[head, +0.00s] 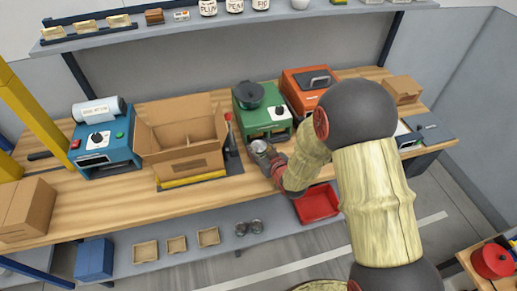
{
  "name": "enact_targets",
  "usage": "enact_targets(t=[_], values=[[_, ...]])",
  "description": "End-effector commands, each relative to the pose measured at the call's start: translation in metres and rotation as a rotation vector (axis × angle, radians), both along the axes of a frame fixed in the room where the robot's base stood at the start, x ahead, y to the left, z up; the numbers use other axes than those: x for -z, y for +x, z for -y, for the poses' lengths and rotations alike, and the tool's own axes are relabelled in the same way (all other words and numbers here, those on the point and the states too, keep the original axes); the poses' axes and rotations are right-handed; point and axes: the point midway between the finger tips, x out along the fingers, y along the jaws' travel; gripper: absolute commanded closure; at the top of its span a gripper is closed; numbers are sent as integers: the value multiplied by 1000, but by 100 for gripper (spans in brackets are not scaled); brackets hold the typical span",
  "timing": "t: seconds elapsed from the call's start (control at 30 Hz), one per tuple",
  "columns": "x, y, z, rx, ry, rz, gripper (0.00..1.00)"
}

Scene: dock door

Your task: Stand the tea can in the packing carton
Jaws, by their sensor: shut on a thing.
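The packing carton (172,166) stands open on the wooden bench, its flaps up and a divider showing inside. My gripper (267,156) is to the right of the carton, near the front edge of the bench, in front of the green machine. It is shut on a small silvery can (259,147), which I take for the tea can. The fingers and wrist hide part of the can, and its label cannot be read. The can is outside the carton, apart from it. I cannot tell whether it touches the bench.
A blue machine (92,155) stands left of the carton. The green machine (262,121) and an orange machine (305,84) stand to the right. A dark upright tool with a red top (228,128) is close to the carton's right side. A shelf (240,22) hangs above.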

Motion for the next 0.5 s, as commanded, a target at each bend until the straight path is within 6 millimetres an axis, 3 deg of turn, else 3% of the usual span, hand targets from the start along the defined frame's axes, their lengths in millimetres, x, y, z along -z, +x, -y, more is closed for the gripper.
enact_targets(t=[0.3,0.33,0.5], values=[[1,1,0,0,0,3,87],[2,0,0,0,0,1,55],[1,0,0,0,0,1,46]])
